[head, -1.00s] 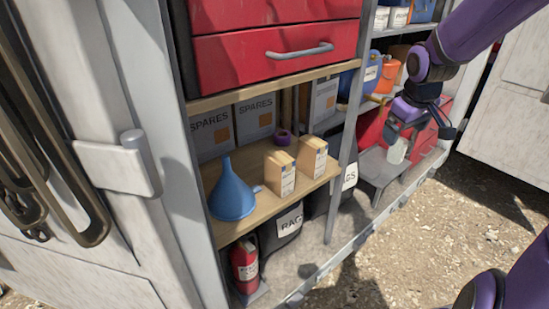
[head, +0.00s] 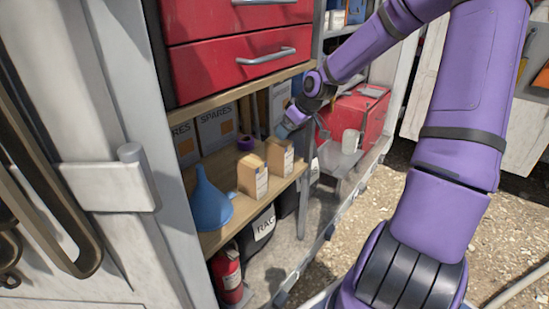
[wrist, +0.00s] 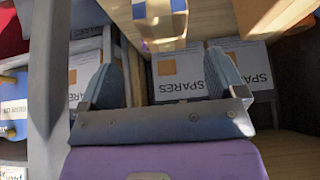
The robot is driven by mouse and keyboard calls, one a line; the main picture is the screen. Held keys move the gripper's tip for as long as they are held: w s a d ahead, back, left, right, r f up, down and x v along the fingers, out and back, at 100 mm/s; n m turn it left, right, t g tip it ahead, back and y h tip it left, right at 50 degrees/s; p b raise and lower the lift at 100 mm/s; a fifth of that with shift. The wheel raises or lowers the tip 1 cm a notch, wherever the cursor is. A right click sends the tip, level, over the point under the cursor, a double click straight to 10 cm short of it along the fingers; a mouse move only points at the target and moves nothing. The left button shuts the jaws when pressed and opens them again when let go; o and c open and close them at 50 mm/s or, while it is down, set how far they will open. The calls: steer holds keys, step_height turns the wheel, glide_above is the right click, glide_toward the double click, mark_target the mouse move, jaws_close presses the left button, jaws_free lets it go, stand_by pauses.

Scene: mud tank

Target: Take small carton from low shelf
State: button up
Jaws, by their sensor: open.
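Two small tan cartons with white labels stand upright on the low wooden shelf (head: 216,240). The left carton (head: 252,176) is beside the funnel, and the right carton (head: 280,157) is near the shelf's right end. My gripper (head: 287,128) is just above and behind the right carton in the head view. In the wrist view my gripper (wrist: 162,65) has its two fingers spread with nothing between them. A carton (wrist: 160,28) shows ahead of the gap, cut off by the top edge. I cannot tell whether a finger touches it.
A blue funnel (head: 208,203) and a purple roll (head: 246,143) share the shelf. Grey SPARES boxes (head: 215,127) stand behind. A grey upright post (head: 304,197) is close on the right. Red drawers (head: 240,45) hang above. A fire extinguisher (head: 227,272) stands below.

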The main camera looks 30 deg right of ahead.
mark_target(279, 141)
steer(key=shift+x, duration=1.85)
steer(key=shift+s+a+x, duration=0.1)
steer(key=shift+x, duration=1.15)
steer(key=shift+s+a+x, duration=0.1)
steer(key=shift+s+x, duration=0.05)
steer(key=shift+x, duration=1.15)
steer(key=c, duration=1.1)
steer(key=shift+r, duration=0.55)
steer(key=v, duration=0.2)
steer(key=shift+s+a+r, duration=0.1)
steer(key=shift+a+r, duration=0.1)
steer(key=shift+r, duration=0.15)
steer(key=shift+s+a+r, duration=0.25)
steer(key=shift+s, duration=2.2)
steer(key=shift+s+a+r, duration=0.2)
steer(key=shift+s, duration=2.3)
steer(key=shift+s+a+r, duration=0.25)
steer(key=shift+s, duration=2.2)
